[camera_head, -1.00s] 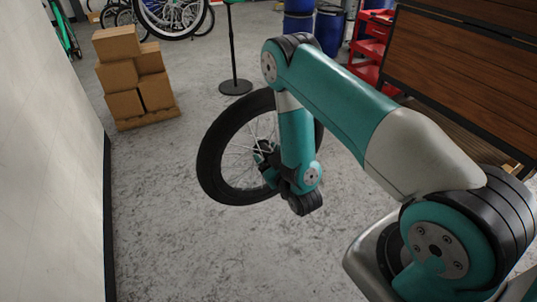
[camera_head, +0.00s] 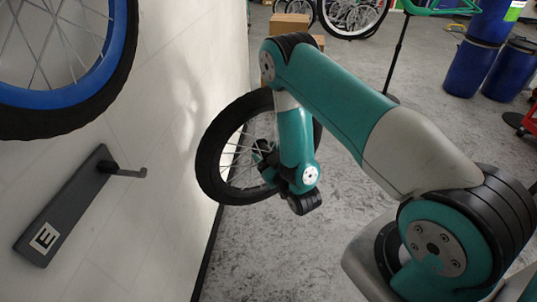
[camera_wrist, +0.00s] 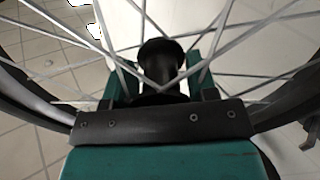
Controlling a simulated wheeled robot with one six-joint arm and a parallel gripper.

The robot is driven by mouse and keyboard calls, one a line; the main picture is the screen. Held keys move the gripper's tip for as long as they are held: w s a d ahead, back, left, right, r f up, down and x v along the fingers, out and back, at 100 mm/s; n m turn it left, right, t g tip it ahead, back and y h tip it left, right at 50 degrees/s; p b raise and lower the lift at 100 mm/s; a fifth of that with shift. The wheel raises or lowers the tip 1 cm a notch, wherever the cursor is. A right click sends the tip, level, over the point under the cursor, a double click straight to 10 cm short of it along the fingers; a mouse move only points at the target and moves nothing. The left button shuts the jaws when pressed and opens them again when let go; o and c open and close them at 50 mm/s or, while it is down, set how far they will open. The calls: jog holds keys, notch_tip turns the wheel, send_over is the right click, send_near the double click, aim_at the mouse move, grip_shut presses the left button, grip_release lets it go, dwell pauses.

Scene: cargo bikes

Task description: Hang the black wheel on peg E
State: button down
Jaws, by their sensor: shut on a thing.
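The black wheel (camera_head: 207,165), with a black tyre and silver spokes, is held upright in front of my arm. My gripper (camera_head: 266,160) is shut on it at the hub. In the wrist view, the hub (camera_wrist: 160,62) sits between the teal fingers, with spokes and tyre around it. Part of the wheel is hidden behind my arm. Peg E (camera_head: 128,172) is a dark hook on a dark plate (camera_head: 72,200) with a white E label, on the wall at left. It is empty. The wheel is right of the peg and apart from it.
A blue-rimmed wheel (camera_head: 105,72) is at the wall above peg E. The white wall (camera_head: 165,110) runs close to the held wheel's left side. Blue barrels (camera_head: 472,68), boxes (camera_head: 290,24) and a stand (camera_head: 400,45) are farther back.

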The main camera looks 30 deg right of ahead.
jog(key=a+n+y+b, duration=0.1)
jog(key=a+y+b, duration=0.1)
jog(key=a, duration=0.2)
jog(key=a+n+y+b, duration=0.1)
jog(key=a, duration=0.3)
jog(key=s+a+n+y+b, duration=0.1)
jog(key=a+y+b, duration=0.1)
jog(key=a, duration=0.2)
jog(key=shift+a+f+n+g+y+b, duration=0.15)
jog(key=shift+a+n+g+y+b, duration=0.15)
jog(key=shift+n+g+b, duration=0.1)
jog(key=s+a+n+g+y+b, duration=0.3)
jog(key=s+a, duration=0.4)
jog(key=a, duration=0.4)
jog(key=n+y+b, duration=0.1)
jog(key=y+b, duration=0.1)
jog(key=shift+r+b, duration=0.35)
jog(key=shift+b, duration=0.05)
jog(key=shift+w+a+f+b, duration=0.1)
jog(key=shift+w+a+b, duration=0.6)
jog(key=shift+b, duration=2)
jog(key=w+a+f+b, duration=0.1)
jog(key=w+a+f, duration=0.1)
jog(key=w+a, duration=0.3)
jog(key=shift+a, duration=1.1)
